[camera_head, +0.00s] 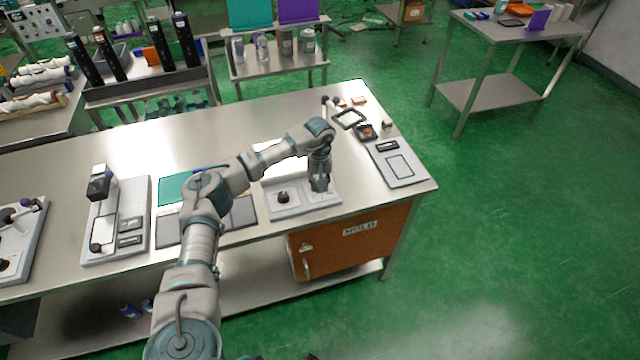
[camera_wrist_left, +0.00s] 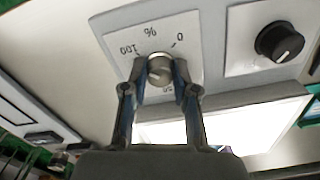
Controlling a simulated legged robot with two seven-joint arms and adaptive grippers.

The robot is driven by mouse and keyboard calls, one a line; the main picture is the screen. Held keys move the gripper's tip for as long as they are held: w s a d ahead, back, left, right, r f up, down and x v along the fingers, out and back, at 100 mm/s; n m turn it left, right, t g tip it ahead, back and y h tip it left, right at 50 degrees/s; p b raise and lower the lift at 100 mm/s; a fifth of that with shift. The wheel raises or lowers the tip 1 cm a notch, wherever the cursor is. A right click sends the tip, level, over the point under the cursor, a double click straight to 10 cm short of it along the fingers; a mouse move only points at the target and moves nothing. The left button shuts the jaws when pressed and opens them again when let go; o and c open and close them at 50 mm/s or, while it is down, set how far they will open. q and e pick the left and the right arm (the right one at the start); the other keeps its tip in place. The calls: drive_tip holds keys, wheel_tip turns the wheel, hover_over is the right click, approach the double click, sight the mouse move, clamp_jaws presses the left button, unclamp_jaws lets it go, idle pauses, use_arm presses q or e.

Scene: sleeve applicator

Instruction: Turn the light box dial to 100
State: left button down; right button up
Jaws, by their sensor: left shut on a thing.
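The light box (camera_head: 290,210) stands near the front right of the steel table, with a bright lit panel behind its controls. The panel also shows in the left wrist view (camera_wrist_left: 235,122). The silver dial (camera_wrist_left: 160,70) sits on a white plate marked 0, 50, 100 and %. My left gripper (camera_wrist_left: 160,78) is shut on the dial, one finger on each side. In the head view my left gripper (camera_head: 320,184) points down over the box's right control and hides the dial. I cannot tell the dial's exact setting. My right gripper is not in view.
A black knob (camera_wrist_left: 280,42) is beside the dial; it also shows in the head view (camera_head: 283,197). A grey device (camera_head: 398,165) and a dark frame (camera_head: 348,118) lie to the right. A dark mat (camera_head: 243,212) lies left of the box.

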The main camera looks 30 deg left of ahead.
use_arm(q)
drive_tip(key=shift+w+a+r+m, duration=0.1)
drive_tip(key=shift+w+r+m, duration=0.05)
drive_tip(key=shift+m, duration=0.25)
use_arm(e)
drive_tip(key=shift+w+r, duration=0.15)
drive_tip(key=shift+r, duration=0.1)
use_arm(q)
drive_tip(key=c, duration=1)
unclamp_jaws()
drive_tip(key=shift+o, duration=0.6)
wheel_tip(320, 180, up, 12)
drive_tip(key=shift+f, duration=0.2)
